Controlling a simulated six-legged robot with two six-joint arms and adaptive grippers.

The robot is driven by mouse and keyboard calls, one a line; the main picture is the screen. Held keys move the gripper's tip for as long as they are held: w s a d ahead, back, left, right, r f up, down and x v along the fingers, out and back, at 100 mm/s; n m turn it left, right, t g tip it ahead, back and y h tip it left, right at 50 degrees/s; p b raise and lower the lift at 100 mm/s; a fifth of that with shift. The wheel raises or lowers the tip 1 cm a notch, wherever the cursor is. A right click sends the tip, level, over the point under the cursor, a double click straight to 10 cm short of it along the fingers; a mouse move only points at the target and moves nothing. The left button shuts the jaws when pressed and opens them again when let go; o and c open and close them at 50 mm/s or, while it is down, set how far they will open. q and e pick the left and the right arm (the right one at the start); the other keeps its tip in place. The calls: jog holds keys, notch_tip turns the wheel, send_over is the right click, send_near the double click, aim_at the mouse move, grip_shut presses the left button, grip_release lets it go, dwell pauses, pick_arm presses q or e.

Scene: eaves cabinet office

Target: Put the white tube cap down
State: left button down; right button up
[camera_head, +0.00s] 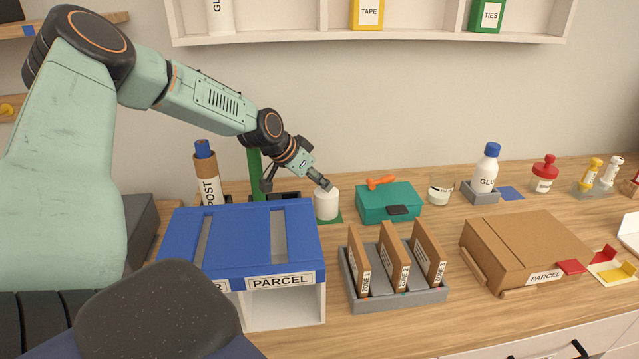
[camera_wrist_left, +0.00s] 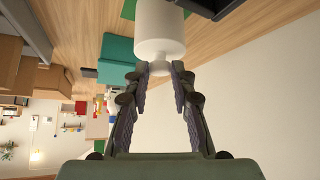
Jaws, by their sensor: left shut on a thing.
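The white tube cap (camera_head: 326,204) is a white cylinder with a small knob on top. My left gripper (camera_head: 326,185) comes down on it from the upper left, its fingers shut on the knob. The wrist view shows the cap (camera_wrist_left: 158,32) in line with the gripper (camera_wrist_left: 160,72), a finger on each side of the knob. The cap is upright, over or on a small green mat (camera_head: 337,219); whether its base touches the mat I cannot tell. My right gripper is not in view.
A teal box (camera_head: 388,203) with an orange item stands just right of the cap. A blue-topped parcel sorter (camera_head: 247,240) is in front on the left. A brown POST tube (camera_head: 207,180) and a green post (camera_head: 254,172) stand behind left. A grey rack (camera_head: 400,301) of parcels is in front.

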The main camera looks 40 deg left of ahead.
pick_arm(q)
jog(key=shift+s+f, duration=0.1)
jog(key=shift+s, duration=0.2)
jog(key=c, duration=1.5)
grip_release()
jog(key=o, duration=0.4)
jog(key=shift+w+f, duration=0.1)
jog(key=shift+w, duration=0.15)
jog(key=shift+s, duration=0.2)
